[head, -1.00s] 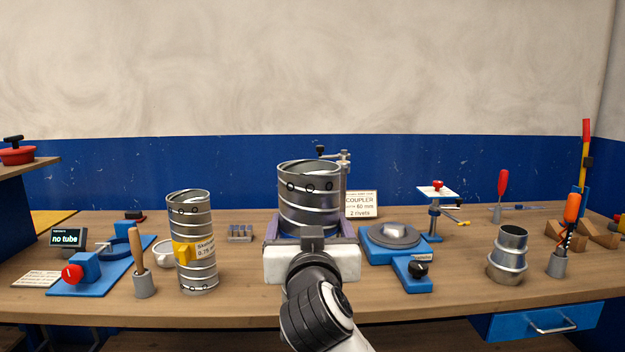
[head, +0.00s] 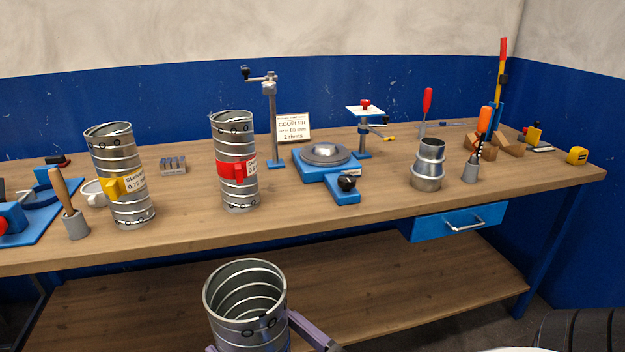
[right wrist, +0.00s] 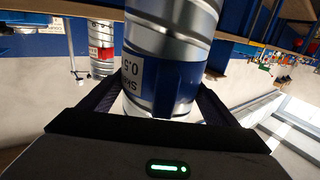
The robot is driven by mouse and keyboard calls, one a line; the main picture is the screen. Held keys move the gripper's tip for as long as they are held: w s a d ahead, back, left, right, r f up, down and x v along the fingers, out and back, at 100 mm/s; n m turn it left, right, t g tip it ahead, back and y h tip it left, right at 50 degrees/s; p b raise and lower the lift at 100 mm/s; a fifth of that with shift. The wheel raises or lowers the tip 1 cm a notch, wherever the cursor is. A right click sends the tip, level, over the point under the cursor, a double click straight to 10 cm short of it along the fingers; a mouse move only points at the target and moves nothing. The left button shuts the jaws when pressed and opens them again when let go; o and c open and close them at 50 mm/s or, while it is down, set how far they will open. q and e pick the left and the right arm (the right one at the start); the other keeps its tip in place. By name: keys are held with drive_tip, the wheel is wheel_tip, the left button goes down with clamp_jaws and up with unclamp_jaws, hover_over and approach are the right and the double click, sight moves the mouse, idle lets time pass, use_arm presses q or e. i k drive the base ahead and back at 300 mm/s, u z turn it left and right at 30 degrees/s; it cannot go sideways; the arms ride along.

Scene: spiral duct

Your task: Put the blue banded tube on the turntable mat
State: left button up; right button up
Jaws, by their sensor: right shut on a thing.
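The blue banded tube is a ribbed silver spiral duct (head: 247,300), low in the head view, in front of the bench edge. Its top opening faces up, and its lower part is cut off by the frame. Its blue band (right wrist: 168,88) shows in the right wrist view. My right gripper (right wrist: 158,98) is shut on this tube, with a purple finger on each side of it. The turntable (head: 325,156) stands on the bench, a blue base with a round grey top and a black knob; nothing stands on it. My left gripper is in neither current view.
A red banded tube (head: 235,165) and a yellow banded tube (head: 122,180) stand upright left of the turntable. A clamp stand (head: 271,120) and a coupler sign (head: 293,128) are behind. A silver stepped fitting (head: 428,165) stands to the right. A shelf (head: 400,285) lies below the bench.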

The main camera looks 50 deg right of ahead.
sight(324, 154)
drive_tip(key=u, duration=0.2)
drive_tip(key=k, duration=0.35)
drive_tip(key=z, duration=1.2)
drive_tip(key=i, duration=0.75)
drive_tip(key=z, duration=0.1)
